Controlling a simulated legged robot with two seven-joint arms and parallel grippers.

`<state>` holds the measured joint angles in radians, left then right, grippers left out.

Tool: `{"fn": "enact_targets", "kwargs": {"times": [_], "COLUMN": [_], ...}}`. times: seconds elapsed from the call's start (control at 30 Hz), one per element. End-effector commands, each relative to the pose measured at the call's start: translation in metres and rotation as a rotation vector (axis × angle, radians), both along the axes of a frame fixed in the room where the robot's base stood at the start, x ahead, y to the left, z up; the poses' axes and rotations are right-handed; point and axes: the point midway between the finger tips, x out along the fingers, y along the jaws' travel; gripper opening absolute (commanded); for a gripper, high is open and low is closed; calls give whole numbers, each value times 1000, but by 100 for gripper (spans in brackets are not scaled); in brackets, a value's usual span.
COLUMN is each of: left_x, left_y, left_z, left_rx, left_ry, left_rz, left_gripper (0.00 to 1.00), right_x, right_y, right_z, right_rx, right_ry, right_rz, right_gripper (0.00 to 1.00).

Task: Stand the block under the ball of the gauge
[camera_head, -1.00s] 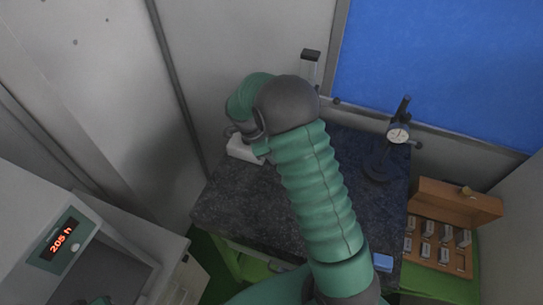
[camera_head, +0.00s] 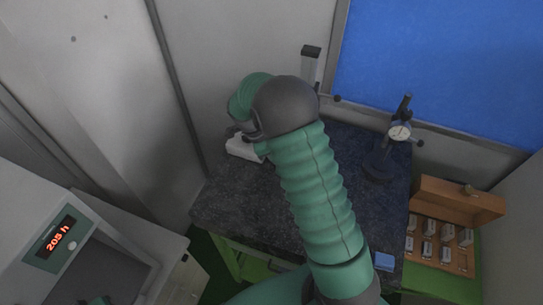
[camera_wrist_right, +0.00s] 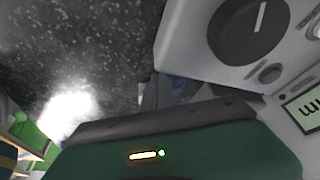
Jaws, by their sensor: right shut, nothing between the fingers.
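A dial gauge (camera_head: 399,133) on a dark stand is at the right back of the dark granite plate (camera_head: 240,205). I cannot make out its ball. A white instrument (camera_head: 243,149) sits at the plate's left, partly behind my right arm. The right wrist view shows a white instrument (camera_wrist_right: 205,30) close up, with a dark knob and a display. My right gripper (camera_wrist_right: 156,90) is shut and empty beside it, over the speckled plate; in the head view my arm hides it. I see no block standing under a gauge. My left gripper is out of view.
An open wooden case (camera_head: 440,243) with several small metal blocks is at the right. A blue pad (camera_head: 384,261) lies at the plate's front right corner. A column with a black top (camera_head: 311,66) rises behind my arm. A cabinet showing 205 h (camera_head: 56,238) is at the left.

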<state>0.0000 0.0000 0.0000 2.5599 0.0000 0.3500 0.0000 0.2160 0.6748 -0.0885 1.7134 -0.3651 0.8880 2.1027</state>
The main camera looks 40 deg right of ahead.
Motion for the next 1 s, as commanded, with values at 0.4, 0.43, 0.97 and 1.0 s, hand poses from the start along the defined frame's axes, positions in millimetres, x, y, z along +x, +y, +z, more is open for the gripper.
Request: {"fn": "enact_targets", "kwargs": {"times": [0.4,0.43,0.97,1.0], "left_x": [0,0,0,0], "left_y": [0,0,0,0], "left_z": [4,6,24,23], "left_rx": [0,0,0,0], "left_ry": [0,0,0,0], "left_rz": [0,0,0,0], "left_gripper": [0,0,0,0], "right_x": [-6,-5,9,9], "right_y": [-3,-3,4,5], "right_z": [8,11,40,40], "right_rx": [-1,-1,0,1], "right_ry": [-1,-2,0,0], "right_rz": [0,1,0,3], "right_gripper": [0,0,0,0]}}
